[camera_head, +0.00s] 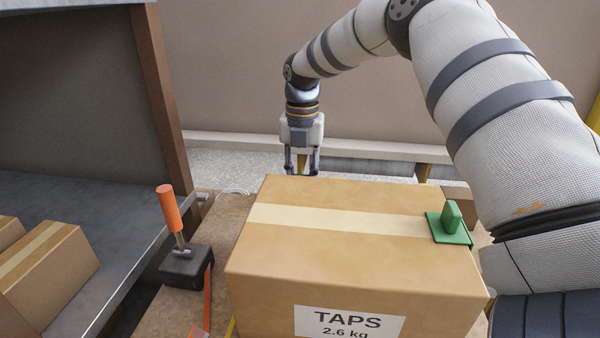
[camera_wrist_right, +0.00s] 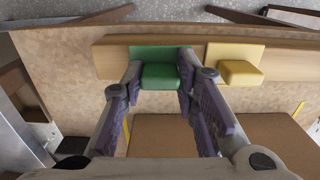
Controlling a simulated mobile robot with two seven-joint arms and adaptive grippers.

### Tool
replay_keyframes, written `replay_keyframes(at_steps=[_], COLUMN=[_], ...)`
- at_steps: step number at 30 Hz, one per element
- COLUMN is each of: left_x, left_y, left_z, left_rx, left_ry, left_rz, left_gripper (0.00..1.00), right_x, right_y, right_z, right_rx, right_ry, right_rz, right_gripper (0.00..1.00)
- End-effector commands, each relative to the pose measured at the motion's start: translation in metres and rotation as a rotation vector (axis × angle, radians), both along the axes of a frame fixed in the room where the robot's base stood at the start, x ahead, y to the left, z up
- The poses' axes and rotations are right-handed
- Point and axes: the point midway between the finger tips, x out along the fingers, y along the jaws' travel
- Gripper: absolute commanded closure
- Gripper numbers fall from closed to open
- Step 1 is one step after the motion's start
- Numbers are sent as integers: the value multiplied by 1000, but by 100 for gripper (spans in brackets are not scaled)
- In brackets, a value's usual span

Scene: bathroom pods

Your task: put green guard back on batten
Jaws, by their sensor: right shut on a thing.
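My right gripper (camera_head: 302,166) is beyond the far edge of the big carton, pointing down. In the right wrist view, the right gripper (camera_wrist_right: 160,82) is shut on the grip block of a green guard (camera_wrist_right: 160,54). This guard lies over the wooden batten (camera_wrist_right: 111,58), left of a yellow guard (camera_wrist_right: 236,66); I cannot tell whether it rests fully on the batten. In the head view the carton mostly hides the held guard. Another green guard (camera_head: 452,226) sits on the carton's right top edge. My left gripper is not in view.
The carton (camera_head: 350,255) labelled TAPS fills the middle front. An orange-handled tool (camera_head: 170,210) stands on a dark block to its left. A grey shelf (camera_head: 110,225) with smaller cartons (camera_head: 52,262) is at the left. A wall stands behind.

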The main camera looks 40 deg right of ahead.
Motion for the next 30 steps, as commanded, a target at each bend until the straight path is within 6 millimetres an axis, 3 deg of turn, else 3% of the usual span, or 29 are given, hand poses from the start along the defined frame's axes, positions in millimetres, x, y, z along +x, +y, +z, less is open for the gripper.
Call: replay_keyframes(at_steps=[8, 9, 11, 22, 30], left_x=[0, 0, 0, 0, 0], left_y=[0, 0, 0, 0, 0], left_z=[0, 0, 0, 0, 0], left_rx=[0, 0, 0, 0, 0], left_ry=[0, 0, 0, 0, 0], left_rz=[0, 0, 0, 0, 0], left_gripper=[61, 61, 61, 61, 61], right_x=[1, 1, 1, 1, 1], right_y=[-1, -1, -1, -1, -1], right_z=[1, 1, 1, 7, 77], right_rx=[0, 0, 0, -1, -1], right_ry=[-1, -1, -1, -3, -7], right_rz=[0, 0, 0, 0, 0], right_gripper=[96, 63, 50, 49, 49])
